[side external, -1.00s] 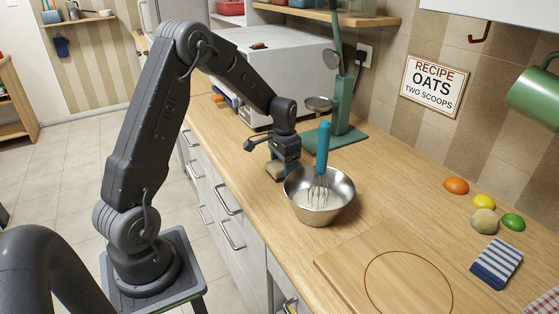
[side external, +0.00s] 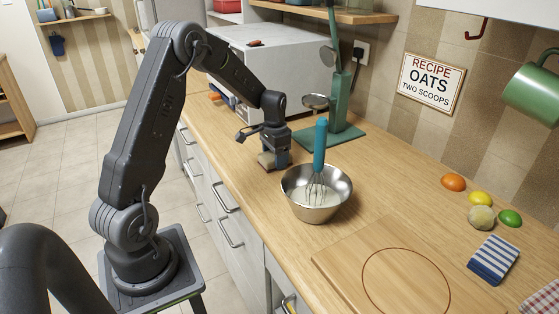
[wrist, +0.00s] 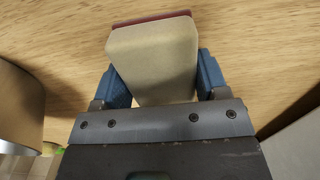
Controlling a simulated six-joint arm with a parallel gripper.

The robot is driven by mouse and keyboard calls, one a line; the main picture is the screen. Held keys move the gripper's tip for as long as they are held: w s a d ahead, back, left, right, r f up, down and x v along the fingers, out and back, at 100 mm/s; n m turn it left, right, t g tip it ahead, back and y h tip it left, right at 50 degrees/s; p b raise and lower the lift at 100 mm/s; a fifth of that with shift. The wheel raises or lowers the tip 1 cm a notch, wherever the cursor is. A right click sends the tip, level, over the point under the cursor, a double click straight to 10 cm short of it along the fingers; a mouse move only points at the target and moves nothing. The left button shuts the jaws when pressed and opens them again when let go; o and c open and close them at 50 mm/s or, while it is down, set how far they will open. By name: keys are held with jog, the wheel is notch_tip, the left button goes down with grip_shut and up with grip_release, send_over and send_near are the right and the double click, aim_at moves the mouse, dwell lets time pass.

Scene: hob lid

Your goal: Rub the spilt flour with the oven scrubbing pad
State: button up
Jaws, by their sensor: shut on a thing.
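The oven scrubbing pad (wrist: 153,55) is a beige block with a dark red layer along its far edge. My gripper (wrist: 155,82) has its blue fingers shut on the pad's two sides in the wrist view. In the side external view my gripper (side external: 275,158) points down at the worktop behind the steel bowl, with the pad (side external: 266,160) low between its fingers, at or close to the wood. I cannot tell if the pad touches the surface. I cannot make out any spilt flour in either current view.
A steel bowl (side external: 313,207) with a teal-handled whisk (side external: 320,150) stands just in front of my gripper. A green stand (side external: 343,105) with a round pan is behind it at right. A white appliance (side external: 262,62) is at the back. A wooden board (side external: 350,255) lies in front.

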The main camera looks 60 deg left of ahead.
jog(key=shift+a, duration=2.4)
jog(key=shift+a+r, duration=0.1)
jog(key=shift+a, duration=0.05)
notch_tip(320, 180, up, 8)
